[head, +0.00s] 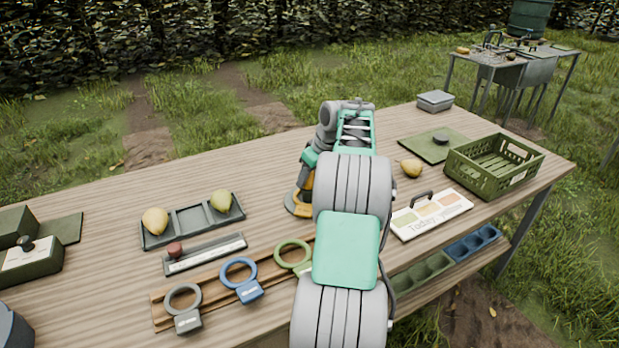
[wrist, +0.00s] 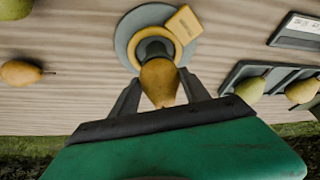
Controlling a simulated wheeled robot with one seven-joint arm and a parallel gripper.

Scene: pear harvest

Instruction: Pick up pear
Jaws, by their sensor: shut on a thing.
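My gripper (wrist: 160,88) is shut on a brownish-yellow pear (wrist: 159,80), which sits between the two dark fingers in the wrist view. Behind the pear are a yellow ring with a square tab (wrist: 185,24) and a round grey disc (wrist: 125,43). I cannot tell whether the pear still touches them. Another yellow pear (head: 411,167) lies on the table right of my arm; a yellow pear also lies at left in the wrist view (wrist: 20,73).
A grey tray (head: 189,229) at left holds a yellow pear (head: 155,221) and a greenish pear (head: 221,201). A green crate (head: 515,178) stands at the right, with a sign board (head: 432,214) in front. Grey, blue and green rings lie along the front edge. The back left table is clear.

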